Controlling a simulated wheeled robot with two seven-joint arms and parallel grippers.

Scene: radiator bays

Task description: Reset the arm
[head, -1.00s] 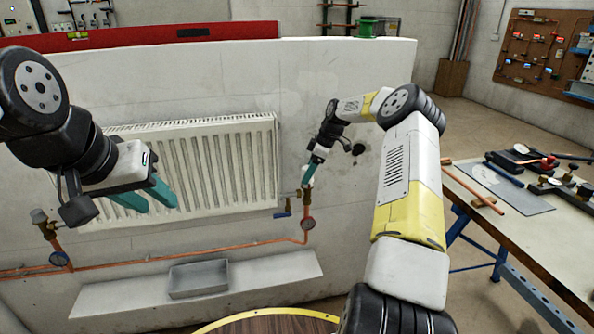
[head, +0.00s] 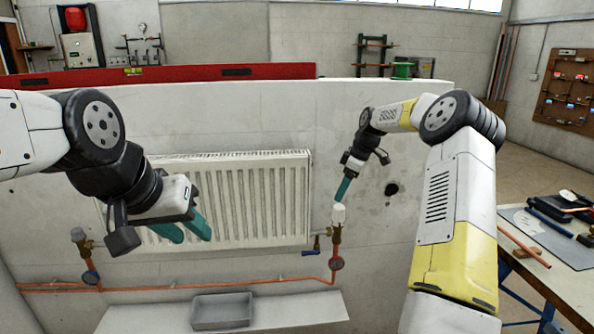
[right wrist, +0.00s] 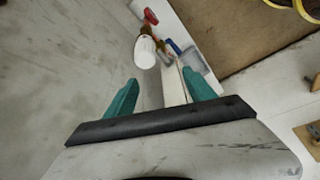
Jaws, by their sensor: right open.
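My right gripper (head: 343,188) is open and empty, just above the white valve head (head: 339,213) at the radiator's right end. In the right wrist view, the two teal fingers of the gripper (right wrist: 160,77) are spread, and the white valve head (right wrist: 146,52) stands beyond their tips, apart from them. My left gripper (head: 188,233) is in front of the left part of the white radiator (head: 250,200). Its two teal fingers are apart, with nothing seen between them.
Copper pipe (head: 200,286) with gauges runs below the radiator. A grey tray (head: 222,311) sits on a low white ledge (head: 290,310). A workbench (head: 560,285) with tools stands at the right. The white wall panel (head: 400,230) is close behind both grippers.

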